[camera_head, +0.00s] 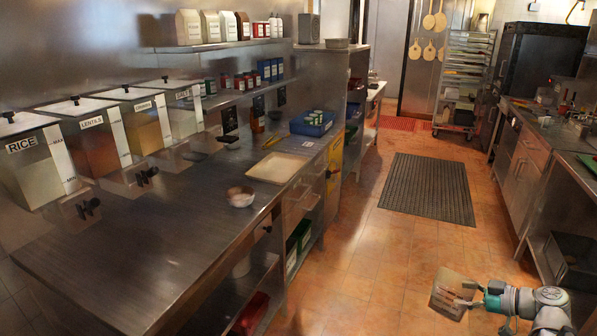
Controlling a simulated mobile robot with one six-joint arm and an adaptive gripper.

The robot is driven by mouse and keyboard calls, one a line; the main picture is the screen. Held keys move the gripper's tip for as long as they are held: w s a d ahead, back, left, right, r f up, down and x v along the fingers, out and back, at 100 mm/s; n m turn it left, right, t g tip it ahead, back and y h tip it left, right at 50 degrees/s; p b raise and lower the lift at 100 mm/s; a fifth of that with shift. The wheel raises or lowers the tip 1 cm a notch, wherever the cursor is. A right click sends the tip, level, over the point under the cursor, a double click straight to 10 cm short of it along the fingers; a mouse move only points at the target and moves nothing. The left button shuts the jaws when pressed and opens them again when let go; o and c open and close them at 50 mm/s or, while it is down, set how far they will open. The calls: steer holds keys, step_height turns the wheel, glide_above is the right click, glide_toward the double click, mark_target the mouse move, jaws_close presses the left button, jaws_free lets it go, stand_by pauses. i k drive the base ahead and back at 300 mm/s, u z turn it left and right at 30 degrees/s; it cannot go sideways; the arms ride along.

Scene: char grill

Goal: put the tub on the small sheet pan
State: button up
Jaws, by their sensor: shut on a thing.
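A pale tan tub (453,279) is at the lower right, held in the air over the tiled floor. My gripper (466,298) is shut on it, and its fingers cover part of its right side. The small sheet pan (279,167), pale and rectangular, lies flat on the steel counter near its right edge. It looks empty. My gripper and the tub are well to the right of the pan and nearer to me, apart from the counter.
A small bowl (240,197) stands on the steel counter (165,235) in front of the pan. A blue bin (312,123) with small containers sits behind it. Labelled dispensers line the wall. The aisle floor is open, with a dark mat (428,188).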

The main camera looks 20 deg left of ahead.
mark_target(271, 177)
steer(key=u, duration=1.1)
steer(key=i, duration=1)
steer(key=u, duration=0.1)
